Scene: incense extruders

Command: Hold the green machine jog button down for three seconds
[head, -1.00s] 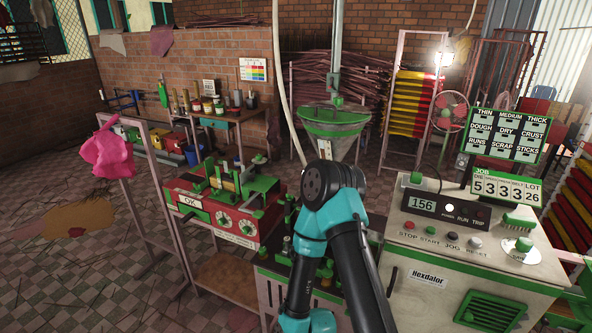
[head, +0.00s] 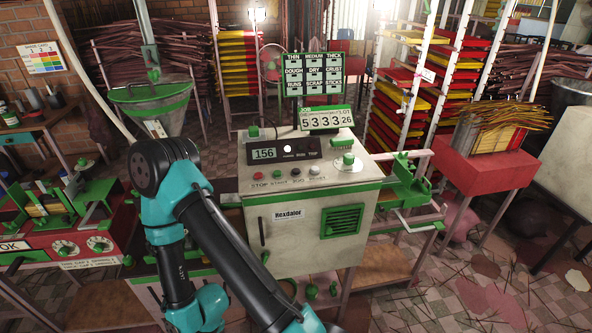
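The jog button (head: 296,172) is a small dark button on the sloped top panel of the cream machine with green trim (head: 285,231). It sits above the JOG label, between a green start button (head: 278,174) and a white reset button (head: 315,170). A red stop button (head: 259,179) is at the left end of the row. The machine's display (head: 264,154) reads 156. One of my teal and black arms is bent left of the machine. Neither of my grippers shows, and nothing covers the jog button.
A red and green machine (head: 63,243) stands at the left. A hopper (head: 150,104) hangs behind my arm. A green number board (head: 326,119) stands at the panel's back. A red stand with incense sticks (head: 486,168) is at the right. The space above the buttons is clear.

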